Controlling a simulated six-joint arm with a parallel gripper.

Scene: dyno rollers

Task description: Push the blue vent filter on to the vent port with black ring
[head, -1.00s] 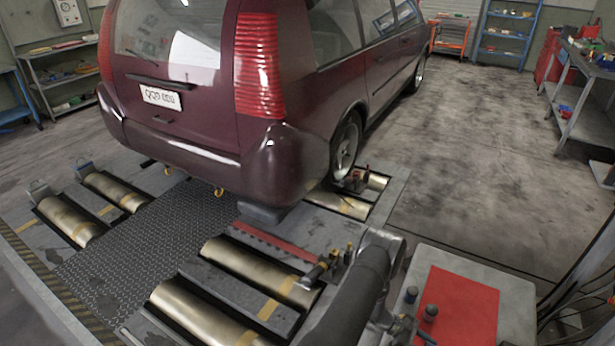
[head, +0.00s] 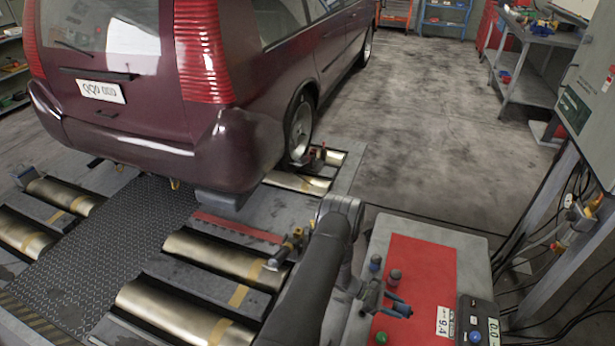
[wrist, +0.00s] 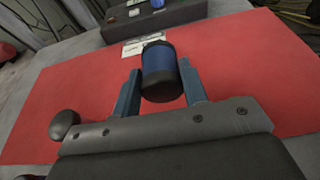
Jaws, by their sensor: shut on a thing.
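The blue vent filter (wrist: 159,68) is a short blue cylinder with black ends. In the wrist view it sits between the two blue fingers of my gripper (wrist: 158,92), which is shut on it above the red mat (wrist: 245,65). In the head view my gripper (head: 398,307) is over the mat (head: 420,262), and the filter is hard to tell from the fingers there. I cannot pick out a vent port with a black ring.
A meter box (head: 478,322) and white label (head: 444,322) lie to the right. The maroon car (head: 150,100) stands behind the rollers (head: 225,255).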

